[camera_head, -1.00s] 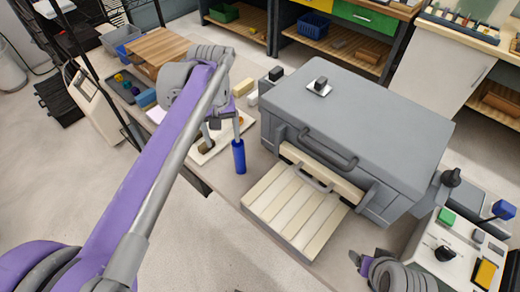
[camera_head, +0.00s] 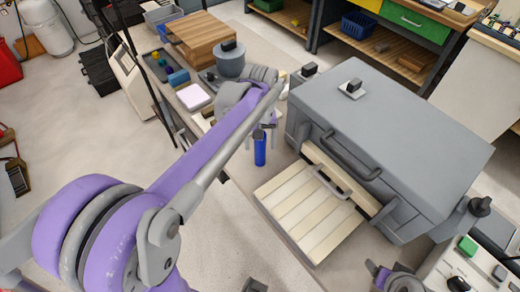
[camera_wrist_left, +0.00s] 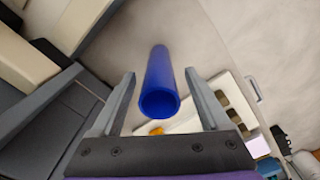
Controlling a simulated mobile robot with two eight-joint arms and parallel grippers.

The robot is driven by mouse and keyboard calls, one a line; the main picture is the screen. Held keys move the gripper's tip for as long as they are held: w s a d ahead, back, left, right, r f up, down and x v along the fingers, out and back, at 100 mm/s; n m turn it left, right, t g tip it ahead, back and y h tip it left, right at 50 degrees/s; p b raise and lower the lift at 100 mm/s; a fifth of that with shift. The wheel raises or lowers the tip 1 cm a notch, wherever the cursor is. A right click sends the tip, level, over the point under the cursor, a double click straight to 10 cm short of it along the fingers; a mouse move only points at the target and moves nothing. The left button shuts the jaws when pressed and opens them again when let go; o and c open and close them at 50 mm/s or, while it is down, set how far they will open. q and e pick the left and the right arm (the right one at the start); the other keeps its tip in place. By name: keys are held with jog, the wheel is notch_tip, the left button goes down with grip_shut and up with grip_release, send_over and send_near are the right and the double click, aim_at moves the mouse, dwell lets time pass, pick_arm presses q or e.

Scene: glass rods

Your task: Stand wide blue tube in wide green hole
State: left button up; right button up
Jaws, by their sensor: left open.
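The wide blue tube (camera_head: 260,150) hangs or stands near upright just below my left gripper (camera_head: 263,125) in the head view, left of the grey furnace. In the left wrist view the blue tube (camera_wrist_left: 160,75) runs between the two fingers of the left gripper (camera_wrist_left: 160,80), its round open end facing the camera. The fingers are open, with a gap on each side of the tube. What bears the tube's lower end cannot be told. A wide green hole cannot be made out. Part of my right gripper (camera_head: 385,275) shows at the lower right; its fingers are unclear.
The large grey furnace (camera_head: 400,125) with its slatted cream shelf (camera_head: 305,215) stands right of the tube. A pale tray (camera_wrist_left: 205,110) with dark blocks lies beside the tube in the wrist view. A wooden box (camera_head: 205,38) stands at the back left.

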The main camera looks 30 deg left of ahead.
pick_arm(q)
notch_tip(320, 180, down, 2)
jog(key=shift+f, duration=0.1)
grip_shut()
dwell(0.4)
